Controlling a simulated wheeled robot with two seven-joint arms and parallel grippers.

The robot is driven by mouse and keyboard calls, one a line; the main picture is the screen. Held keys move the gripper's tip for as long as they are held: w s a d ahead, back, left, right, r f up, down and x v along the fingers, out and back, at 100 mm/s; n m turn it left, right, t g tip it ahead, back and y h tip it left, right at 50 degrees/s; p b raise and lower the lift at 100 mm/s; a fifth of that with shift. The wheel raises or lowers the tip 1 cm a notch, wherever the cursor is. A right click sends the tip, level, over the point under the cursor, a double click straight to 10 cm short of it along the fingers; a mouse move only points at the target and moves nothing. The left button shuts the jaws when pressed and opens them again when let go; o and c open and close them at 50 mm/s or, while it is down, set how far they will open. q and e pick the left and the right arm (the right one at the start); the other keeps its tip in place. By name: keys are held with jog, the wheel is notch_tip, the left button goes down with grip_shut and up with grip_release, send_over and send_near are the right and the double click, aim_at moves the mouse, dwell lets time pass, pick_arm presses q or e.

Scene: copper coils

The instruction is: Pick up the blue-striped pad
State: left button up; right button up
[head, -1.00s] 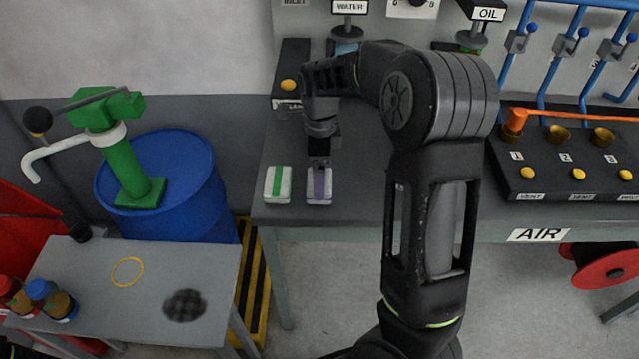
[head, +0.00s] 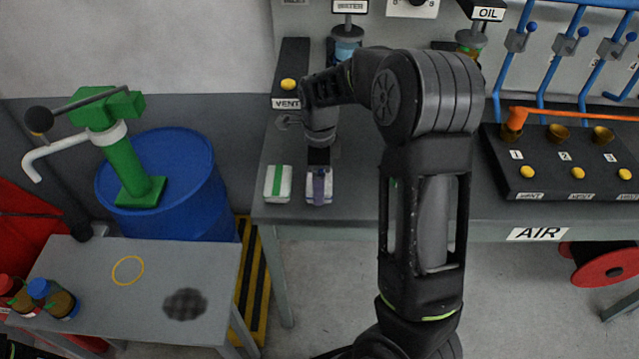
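Two small whitish pads lie side by side near the front left edge of the grey workbench. The left one has a green stripe (head: 278,184). The right one has a bluish-purple stripe (head: 319,190) and is the closest match to the blue-striped pad. My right gripper (head: 319,172) points down at this pad's back part, and its fingertips appear to be at the pad. The fingers are small and dark here, so whether they are open or shut on it is unclear. My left gripper is not in view.
The workbench (head: 350,205) has a black box with a yellow button (head: 288,85) behind the pads. A black panel (head: 560,170) stands at right. A blue barrel (head: 170,180) and a low side table (head: 100,260) with bottles are at left.

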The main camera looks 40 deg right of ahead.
jog(key=c, duration=0.8)
jog(key=shift+o, duration=0.2)
notch_tip(320, 180, up, 10)
jog(key=shift+b, duration=0.3)
